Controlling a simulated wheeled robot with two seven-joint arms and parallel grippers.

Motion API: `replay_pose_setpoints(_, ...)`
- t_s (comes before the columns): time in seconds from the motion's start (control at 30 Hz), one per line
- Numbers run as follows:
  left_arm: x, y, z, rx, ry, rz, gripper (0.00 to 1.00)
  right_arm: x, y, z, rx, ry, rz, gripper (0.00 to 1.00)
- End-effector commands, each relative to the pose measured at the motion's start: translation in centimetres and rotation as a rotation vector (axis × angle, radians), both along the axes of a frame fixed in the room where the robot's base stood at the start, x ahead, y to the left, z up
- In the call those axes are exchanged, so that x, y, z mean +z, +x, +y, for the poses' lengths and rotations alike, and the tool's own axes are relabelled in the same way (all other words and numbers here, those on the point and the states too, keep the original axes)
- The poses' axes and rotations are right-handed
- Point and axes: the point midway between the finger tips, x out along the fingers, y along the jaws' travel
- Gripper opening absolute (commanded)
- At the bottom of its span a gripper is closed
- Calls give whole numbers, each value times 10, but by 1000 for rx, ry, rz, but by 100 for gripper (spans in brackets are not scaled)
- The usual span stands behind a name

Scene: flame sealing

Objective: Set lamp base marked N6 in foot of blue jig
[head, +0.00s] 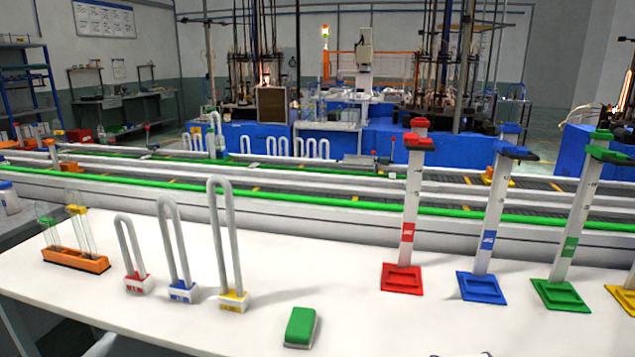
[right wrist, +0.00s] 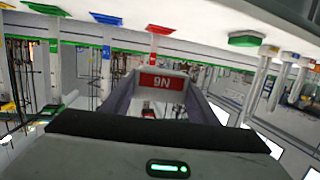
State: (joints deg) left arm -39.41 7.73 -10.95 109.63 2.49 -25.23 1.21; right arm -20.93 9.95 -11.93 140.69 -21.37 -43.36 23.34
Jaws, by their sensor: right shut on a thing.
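In the right wrist view, which is upside down, my right gripper (right wrist: 160,100) is shut on a white lamp base (right wrist: 161,74) with a red label reading N6. The base is held clear of the table, and the fingers hide its sides. The blue jig (head: 492,215) stands upright on the table in the head view, with a flat blue foot (head: 482,287) and a blue clamp on top. Its foot looks empty. The blue foot also shows in the right wrist view (right wrist: 105,18), apart from the held base. My left gripper is not in view.
A red jig (head: 402,278) stands left of the blue one and a green jig (head: 561,294) right of it. A green block (head: 300,327) lies in the middle front. U-shaped tubes on red (head: 137,284), blue (head: 182,291) and yellow (head: 233,300) bases and an orange rack (head: 75,260) stand left.

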Motion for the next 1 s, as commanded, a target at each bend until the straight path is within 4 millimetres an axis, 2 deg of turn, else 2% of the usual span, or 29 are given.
replay_pose_setpoints(0.03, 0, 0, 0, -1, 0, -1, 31, 4, -7, 5, 9, 5, -1, 27)
replay_pose_setpoints(0.17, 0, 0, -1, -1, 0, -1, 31, 8, -15, 11, 21, 6, -3, 27)
replay_pose_setpoints(0.77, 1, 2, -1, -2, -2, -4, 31, 8, -14, 14, 40, 8, -4, 27)
replay_pose_setpoints(1.0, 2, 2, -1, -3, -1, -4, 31, 12, -14, 44, 225, 2, -4, 27)
